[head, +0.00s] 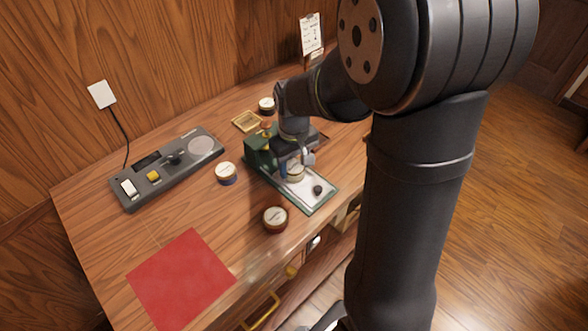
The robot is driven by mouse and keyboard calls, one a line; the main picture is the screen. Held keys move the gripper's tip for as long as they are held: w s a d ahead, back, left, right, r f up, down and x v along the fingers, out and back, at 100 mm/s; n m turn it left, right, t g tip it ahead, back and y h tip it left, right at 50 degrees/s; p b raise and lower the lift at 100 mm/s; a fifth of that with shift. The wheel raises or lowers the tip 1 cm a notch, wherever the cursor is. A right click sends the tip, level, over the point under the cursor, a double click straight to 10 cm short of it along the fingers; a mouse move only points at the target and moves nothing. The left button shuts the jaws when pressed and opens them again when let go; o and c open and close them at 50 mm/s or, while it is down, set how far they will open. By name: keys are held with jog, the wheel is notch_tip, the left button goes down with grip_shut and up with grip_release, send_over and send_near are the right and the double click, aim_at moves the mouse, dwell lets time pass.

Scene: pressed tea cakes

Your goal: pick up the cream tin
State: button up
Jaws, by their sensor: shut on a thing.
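My gripper (293,171) points down over the pale tray (306,190) of the green press. It is shut on the cream tin (295,170), which shows only in part between the fingers. From this view I cannot tell whether the tin rests on the tray or hangs just above it.
A blue tin (227,178) stands left of the press and a dark red tin (275,220) in front of it. A dark tin (267,106) and a gold-coloured dish (246,121) are behind. A grey device (167,168) sits at left, a red mat (181,279) at front left.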

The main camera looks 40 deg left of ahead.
aim_at(294, 166)
jog(key=shift+r, duration=0.1)
jog(key=shift+r, duration=0.6)
notch_tip(294, 166, up, 3)
jog(key=shift+f, duration=0.1)
jog(key=w+d+r, duration=0.5)
jog(key=d+r, duration=0.1)
jog(key=d, duration=0.3)
jog(key=s+a+f+n, duration=0.1)
jog(key=s+a+f, duration=0.1)
jog(key=s, duration=0.3)
jog(key=s+a+f+n, duration=0.2)
jog(key=s+a, duration=0.3)
jog(key=s, duration=0.1)
jog(key=s+a+f+n, duration=0.1)
jog(key=s+a+f, duration=0.2)
jog(key=s+a, duration=0.1)
jog(key=shift+s+a, duration=0.25)
jog(key=shift+s, duration=0.5)
jog(key=shift+s+a+f, duration=0.2)
jog(key=shift+f, duration=0.05)
jog(key=shift+s+f, duration=0.1)
jog(key=shift+f, duration=1.9)
